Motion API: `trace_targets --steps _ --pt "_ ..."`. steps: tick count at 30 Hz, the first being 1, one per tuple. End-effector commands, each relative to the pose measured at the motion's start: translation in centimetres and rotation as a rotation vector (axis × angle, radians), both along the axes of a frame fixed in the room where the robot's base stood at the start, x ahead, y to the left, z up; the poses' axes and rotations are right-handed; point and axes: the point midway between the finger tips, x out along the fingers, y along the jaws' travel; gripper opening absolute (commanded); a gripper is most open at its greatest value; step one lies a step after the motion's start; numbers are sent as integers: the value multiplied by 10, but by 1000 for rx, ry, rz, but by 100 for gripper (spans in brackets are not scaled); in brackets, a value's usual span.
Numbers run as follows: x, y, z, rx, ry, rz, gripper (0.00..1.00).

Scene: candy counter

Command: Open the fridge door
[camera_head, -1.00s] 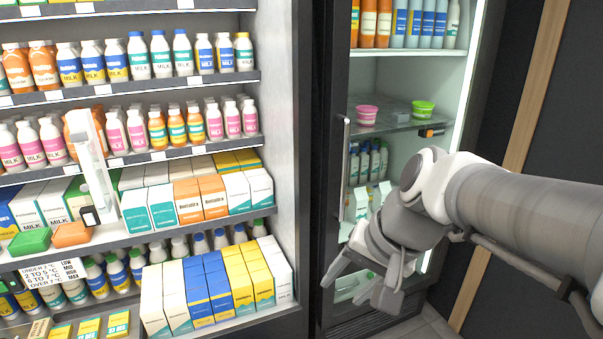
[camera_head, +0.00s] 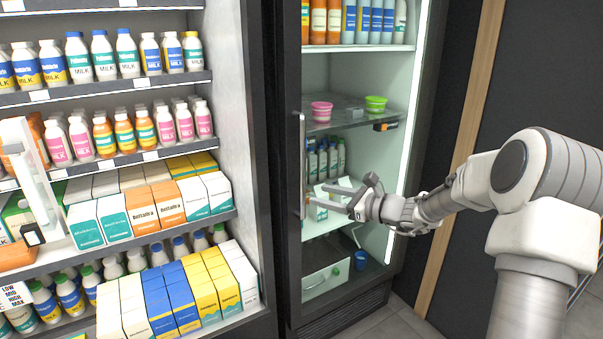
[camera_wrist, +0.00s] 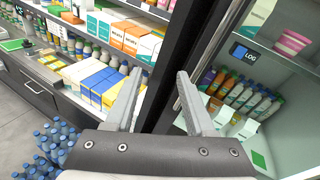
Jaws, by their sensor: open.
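The fridge (camera_head: 283,250) has a dark frame and a glass front that looks shut. Its vertical grey handle (camera_head: 302,165) runs along the left edge of the glass.
Open shelves of milk bottles and cartons (camera_head: 168,300) stand to the left. Inside the fridge are a pink tub (camera_head: 321,111), a green tub (camera_head: 376,104) and several bottles. A dark wall with a wooden strip (camera_head: 462,130) is at the right. Blue-capped bottles (camera_wrist: 45,150) stand low left in the wrist view.

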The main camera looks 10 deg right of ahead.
Motion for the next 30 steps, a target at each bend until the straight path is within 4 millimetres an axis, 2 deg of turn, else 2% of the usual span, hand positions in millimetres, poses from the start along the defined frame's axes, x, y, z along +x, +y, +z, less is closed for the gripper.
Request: trace_targets --steps 1,4,6,10,17,30 --pt "9 -18 -6 66 11 -50 55" --pt "22 -42 -11 168 24 -124 55" --pt "27 -55 -13 213 28 -160 55" --pt "33 -64 -15 255 31 -189 55" --pt "56 -49 -14 260 30 -189 55" --pt "133 4 -15 256 31 -189 55"
